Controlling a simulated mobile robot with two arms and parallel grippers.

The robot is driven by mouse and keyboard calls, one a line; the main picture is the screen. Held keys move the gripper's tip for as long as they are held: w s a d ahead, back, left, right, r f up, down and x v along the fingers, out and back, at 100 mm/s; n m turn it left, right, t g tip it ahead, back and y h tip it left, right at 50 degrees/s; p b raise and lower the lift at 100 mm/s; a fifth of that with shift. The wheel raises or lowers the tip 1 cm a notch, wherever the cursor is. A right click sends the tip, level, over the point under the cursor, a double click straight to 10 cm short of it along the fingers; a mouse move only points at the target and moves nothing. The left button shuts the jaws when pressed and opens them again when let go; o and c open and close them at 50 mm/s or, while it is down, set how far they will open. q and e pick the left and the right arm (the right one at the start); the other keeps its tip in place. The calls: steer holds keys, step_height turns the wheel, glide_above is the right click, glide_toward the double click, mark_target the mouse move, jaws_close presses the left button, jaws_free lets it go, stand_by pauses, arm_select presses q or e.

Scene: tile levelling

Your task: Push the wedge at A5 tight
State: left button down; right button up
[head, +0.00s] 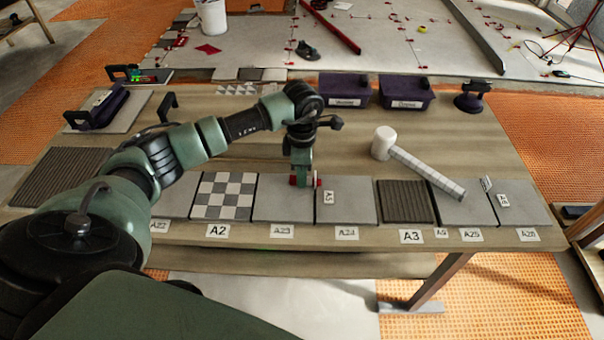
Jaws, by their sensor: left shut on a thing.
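My left gripper (304,182) reaches down to the joint between two grey tiles, above the labels A23 (283,231) and A24 (346,233). It is shut on a small red wedge (294,181), whose red ends show on both sides of the fingers. A small white tag reading A5 (328,197) lies just right of it, on the grey tile (352,204). The fingers hide the middle of the wedge, so I cannot tell how deep it sits. My right gripper is not in view.
A white-headed mallet (384,142) lies across the bench right of my gripper. Two purple bins (345,89) and a dark suction cup (472,97) stand at the back edge. A checkered tile (224,196) lies to the left. The wood (350,150) behind the tile row is mostly clear.

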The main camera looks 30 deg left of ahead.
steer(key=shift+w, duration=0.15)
arm_select(q)
steer(key=c, duration=1.2)
jaws_free()
steer(key=shift+c, duration=0.2)
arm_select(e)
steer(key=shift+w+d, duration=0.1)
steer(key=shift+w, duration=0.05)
arm_select(q)
steer(key=shift+r, duration=0.1)
step_height(320, 180, up, 8)
steer(key=shift+f+b, duration=0.2)
steer(key=shift+b, duration=0.15)
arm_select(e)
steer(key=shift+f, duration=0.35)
